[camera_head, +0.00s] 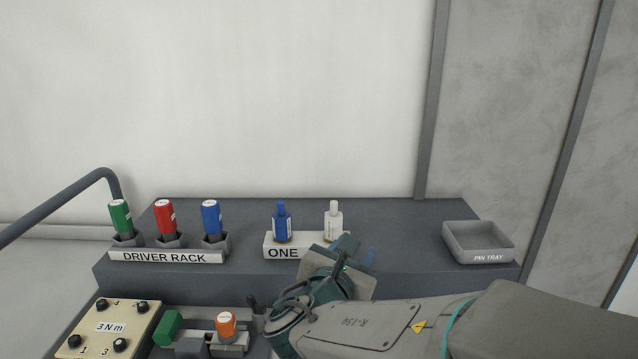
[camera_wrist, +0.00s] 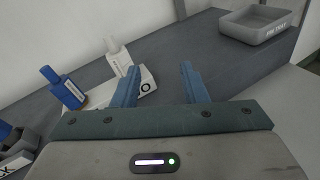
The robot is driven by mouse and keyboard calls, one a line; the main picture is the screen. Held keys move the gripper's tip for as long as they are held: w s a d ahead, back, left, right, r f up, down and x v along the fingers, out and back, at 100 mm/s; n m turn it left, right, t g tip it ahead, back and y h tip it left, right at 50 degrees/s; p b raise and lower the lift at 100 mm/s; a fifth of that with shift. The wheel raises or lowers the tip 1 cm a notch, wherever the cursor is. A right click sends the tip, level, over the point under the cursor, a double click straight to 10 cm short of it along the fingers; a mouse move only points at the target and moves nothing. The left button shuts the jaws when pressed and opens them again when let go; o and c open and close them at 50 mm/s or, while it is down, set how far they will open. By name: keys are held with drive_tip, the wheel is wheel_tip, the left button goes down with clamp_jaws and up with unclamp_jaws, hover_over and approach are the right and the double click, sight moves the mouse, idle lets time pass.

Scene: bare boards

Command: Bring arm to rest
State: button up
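A blue bottle (camera_head: 281,222) and a white bottle (camera_head: 333,221) stand upright on the block. The blue bottle (camera_wrist: 64,90) and the white bottle (camera_wrist: 117,58) show to the left of the fingers in the wrist view. The right part of the block's label is hidden behind my gripper.
The driver rack (camera_head: 165,257) holds green, red and blue drivers at the left. The pin tray (camera_head: 478,255) is at the right and looks empty. The shelf between block and tray is clear.

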drive_tip(key=s+d+f+m+g+h+p, duration=0.1)
drive_tip(key=s+d+f+m+g+p, duration=0.1)
drive_tip(key=s+d+m+g, duration=0.35)
drive_tip(key=s+d+f+m+g+p, duration=0.1)
drive_tip(key=s+d+m+g+p, duration=0.2)
drive_tip(key=d+m, duration=0.5)
drive_tip(key=s+a+m+g+y+p, duration=0.4)
drive_tip(key=s+m+y, duration=0.2)
drive_tip(key=m, duration=1)
drive_tip(key=shift+s+a+r+y, duration=0.15)
drive_tip(key=shift+s+r+y, duration=0.1)
drive_tip(key=shift+s+y, duration=0.25)
drive_tip(key=shift+w, duration=0.1)
